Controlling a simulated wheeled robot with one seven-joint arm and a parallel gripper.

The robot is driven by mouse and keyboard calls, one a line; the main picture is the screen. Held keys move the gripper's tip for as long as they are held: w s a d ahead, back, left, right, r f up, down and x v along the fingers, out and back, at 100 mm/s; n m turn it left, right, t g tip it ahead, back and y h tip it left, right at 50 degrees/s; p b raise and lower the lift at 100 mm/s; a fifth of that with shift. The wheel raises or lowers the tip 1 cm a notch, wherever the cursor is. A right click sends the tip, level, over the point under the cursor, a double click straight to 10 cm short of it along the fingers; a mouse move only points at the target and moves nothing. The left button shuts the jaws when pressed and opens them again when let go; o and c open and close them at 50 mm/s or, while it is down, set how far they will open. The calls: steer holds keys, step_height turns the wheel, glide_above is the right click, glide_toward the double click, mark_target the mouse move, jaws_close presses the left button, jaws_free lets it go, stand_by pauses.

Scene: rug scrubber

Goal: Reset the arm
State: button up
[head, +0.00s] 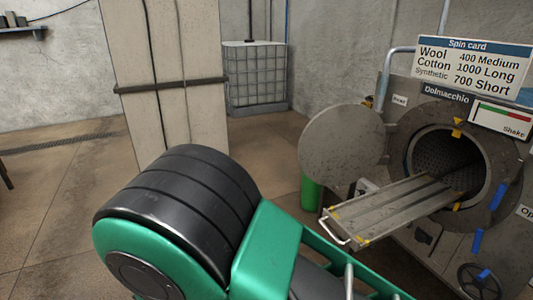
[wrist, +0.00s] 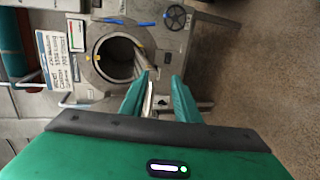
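My gripper (wrist: 160,76) shows in the wrist view as two green fingers with a gap between them. It is open and I see nothing held in it. It points toward the front of the grey drum machine (wrist: 115,50), apart from it. In the head view a large green and black part of my own arm fills the lower left and middle; my fingers do not show there.
The drum machine (head: 392,90) stands at the right with its round door (head: 340,145) open. A metal tray (head: 385,212) sticks out of its opening. A spin card (head: 472,65) sits on top. A pillar (head: 165,60) and a caged tank (head: 255,80) stand behind. Floor at left is clear.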

steer(key=d+r+m+g+y, duration=0.3)
steer(key=d+g, duration=0.1)
steer(key=d, duration=0.7)
steer(key=d+r+m+g+y, duration=0.3)
steer(key=d+r+g, duration=0.1)
steer(key=d, duration=0.7)
steer(key=s+d+r+m+t+y, duration=0.1)
steer(key=s+d+r+m+y, duration=0.1)
steer(key=s, duration=0.5)
steer(key=s+d+r+m+t+y, duration=0.1)
steer(key=s+d+r+m+y, duration=0.2)
steer(key=s+d+y, duration=0.3)
steer(key=shift+s+d+r, duration=0.55)
steer(key=shift+s+d, duration=0.05)
steer(key=shift+d, duration=0.1)
steer(key=shift+w, duration=0.1)
steer(key=shift+w+f, duration=0.25)
steer(key=shift+w, duration=0.25)
